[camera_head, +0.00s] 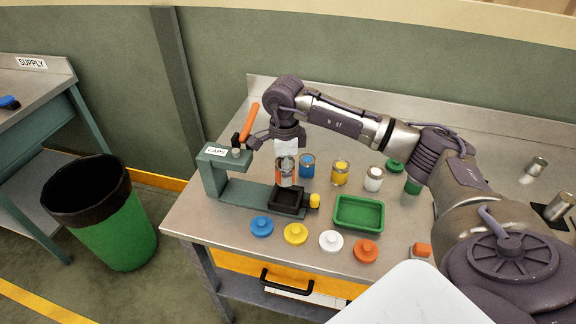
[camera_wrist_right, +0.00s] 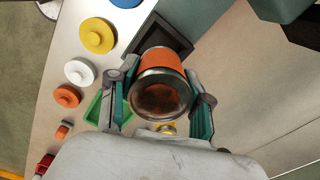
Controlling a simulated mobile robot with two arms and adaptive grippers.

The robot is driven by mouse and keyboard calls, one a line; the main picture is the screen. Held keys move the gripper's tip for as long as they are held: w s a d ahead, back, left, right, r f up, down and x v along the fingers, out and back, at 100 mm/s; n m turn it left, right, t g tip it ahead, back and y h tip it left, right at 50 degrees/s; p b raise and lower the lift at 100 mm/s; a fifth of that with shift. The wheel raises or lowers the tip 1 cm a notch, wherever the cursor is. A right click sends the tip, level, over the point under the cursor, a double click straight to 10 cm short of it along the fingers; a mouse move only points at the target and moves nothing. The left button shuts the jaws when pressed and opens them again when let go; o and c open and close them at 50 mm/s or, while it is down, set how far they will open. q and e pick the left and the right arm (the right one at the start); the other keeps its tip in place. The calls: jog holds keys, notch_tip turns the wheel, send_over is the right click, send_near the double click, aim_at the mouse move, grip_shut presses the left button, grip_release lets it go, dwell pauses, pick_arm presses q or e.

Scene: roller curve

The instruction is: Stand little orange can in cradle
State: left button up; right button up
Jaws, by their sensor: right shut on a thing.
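My right gripper (camera_head: 285,165) points down and is shut on the little orange can. The orange can (camera_head: 284,180) is a metal cylinder with an orange band, held upright. In the right wrist view the can (camera_wrist_right: 160,62) sits between the two fingers (camera_wrist_right: 164,100), its open top and brown inside facing the camera. The black square cradle (camera_head: 286,208) lies on the base of the green press. In the head view the can's lower end overlaps the cradle's back edge; the cradle (camera_wrist_right: 177,31) shows partly behind the can in the wrist view. My left gripper is not in view.
The green press (camera_head: 213,175) with its orange lever (camera_head: 249,122) stands left of the can. Blue (camera_head: 307,166), yellow (camera_head: 340,173) and white (camera_head: 374,179) cans stand to the right. Several coloured caps and a green tray (camera_head: 359,228) lie in front.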

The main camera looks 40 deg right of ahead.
jog(key=shift+s+d+f, duration=0.1)
jog(key=shift+f, duration=0.35)
jog(key=shift+f+b, duration=0.65)
jog(key=shift+f, duration=0.1)
jog(key=shift+f+b, duration=0.95)
jog(key=shift+f, duration=0.3)
jog(key=shift+f+b, duration=1.1)
jog(key=shift+b, duration=0.2)
dwell(0.4)
jog(key=o, duration=1.7)
jog(key=shift+r, duration=0.15)
